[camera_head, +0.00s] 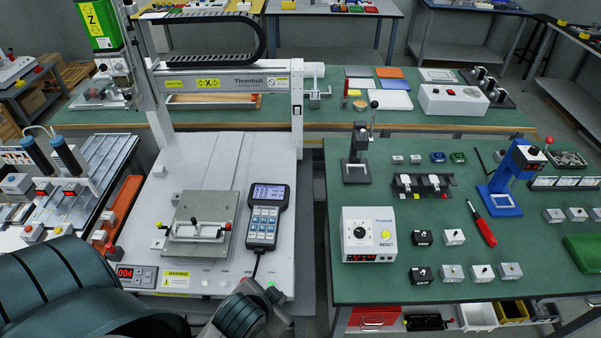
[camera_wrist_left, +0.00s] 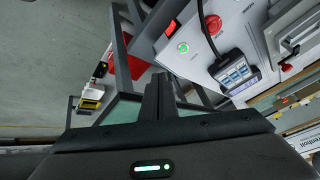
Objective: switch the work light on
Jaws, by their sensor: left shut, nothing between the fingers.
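My left gripper (camera_wrist_left: 158,92) is shut and empty in the left wrist view, its fingers pointing at the front of the white gantry machine. Above and right of the fingertips, a green-ringed button (camera_wrist_left: 183,47), a red rocker switch (camera_wrist_left: 172,27) and a red mushroom button (camera_wrist_left: 213,23) sit on the machine's panel. The fingers look apart from all of them. I cannot tell which control works the light, and no lamp is clearly recognisable. In the head view my left arm (camera_head: 240,312) reaches the front of the gantry base (camera_head: 190,155); its fingertips are hidden. My right gripper is not in view.
A handheld pendant (camera_head: 266,215) and a metal fixture plate (camera_head: 200,228) lie on the gantry base. The green bench (camera_head: 340,275) at right carries a white controller box (camera_head: 368,235), a red screwdriver (camera_head: 482,225) and several small blocks. A gap separates the gantry from this bench.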

